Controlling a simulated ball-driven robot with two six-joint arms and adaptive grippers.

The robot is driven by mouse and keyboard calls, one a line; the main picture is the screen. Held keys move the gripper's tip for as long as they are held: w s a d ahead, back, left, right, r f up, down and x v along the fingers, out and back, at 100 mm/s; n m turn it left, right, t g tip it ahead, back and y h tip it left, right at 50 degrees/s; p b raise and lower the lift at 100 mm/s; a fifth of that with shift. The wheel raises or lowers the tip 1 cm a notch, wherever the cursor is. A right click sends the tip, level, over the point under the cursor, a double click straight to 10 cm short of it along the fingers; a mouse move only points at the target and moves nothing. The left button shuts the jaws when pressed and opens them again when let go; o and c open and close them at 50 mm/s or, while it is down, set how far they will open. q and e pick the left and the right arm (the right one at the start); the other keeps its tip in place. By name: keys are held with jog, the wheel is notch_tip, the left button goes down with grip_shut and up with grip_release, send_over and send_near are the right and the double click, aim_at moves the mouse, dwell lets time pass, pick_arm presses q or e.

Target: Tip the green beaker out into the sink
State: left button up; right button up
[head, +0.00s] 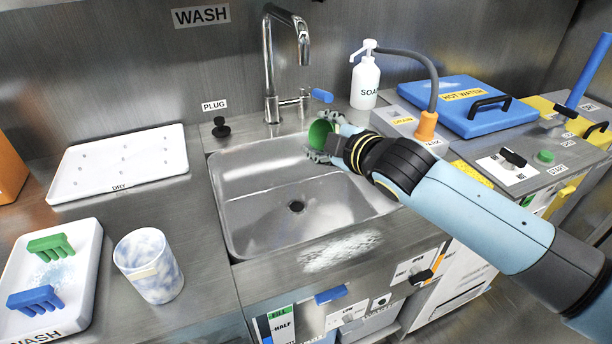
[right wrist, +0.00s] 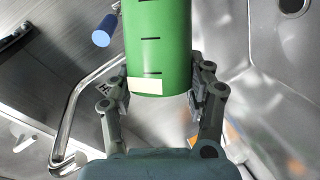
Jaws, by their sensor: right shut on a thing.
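The green beaker (head: 320,132) is over the back right part of the sink in the head view. My right gripper (head: 318,152) is shut on it. The right wrist view shows the beaker (right wrist: 158,45) between the two fingers of the gripper (right wrist: 160,95), with dark marks and a pale label on its side. In the head view the arm hides part of the beaker, and I cannot tell what is inside it. The steel sink (head: 250,190) is empty, with a dark drain in its floor. My left gripper is not in view.
A tap (head: 268,70) with a blue-ended lever stands behind the sink, close to the beaker. A soap bottle (head: 365,82) and a blue hot water lid (head: 455,115) are at the back right. A white drying tray (head: 75,185) and a stained white beaker (head: 150,268) are left.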

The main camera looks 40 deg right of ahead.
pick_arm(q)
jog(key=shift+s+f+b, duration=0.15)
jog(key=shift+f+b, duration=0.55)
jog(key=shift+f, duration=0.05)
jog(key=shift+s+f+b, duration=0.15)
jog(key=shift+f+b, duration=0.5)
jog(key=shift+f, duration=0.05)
pick_arm(e)
jog(key=shift+a+r+n+t+h, duration=0.1)
jog(key=shift+a+n+t+h, duration=0.15)
jog(key=shift+n+h, duration=0.35)
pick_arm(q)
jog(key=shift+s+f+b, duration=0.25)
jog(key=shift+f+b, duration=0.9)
pick_arm(e)
jog(key=shift+s+a+r+n+t, duration=0.1)
jog(key=shift+a+n+t, duration=0.15)
jog(key=shift+a+n, duration=0.55)
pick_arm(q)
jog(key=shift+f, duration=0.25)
pick_arm(e)
jog(key=shift+a+n+h, duration=0.15)
jog(key=shift+n+h, duration=0.25)
jog(key=shift+n, duration=0.2)
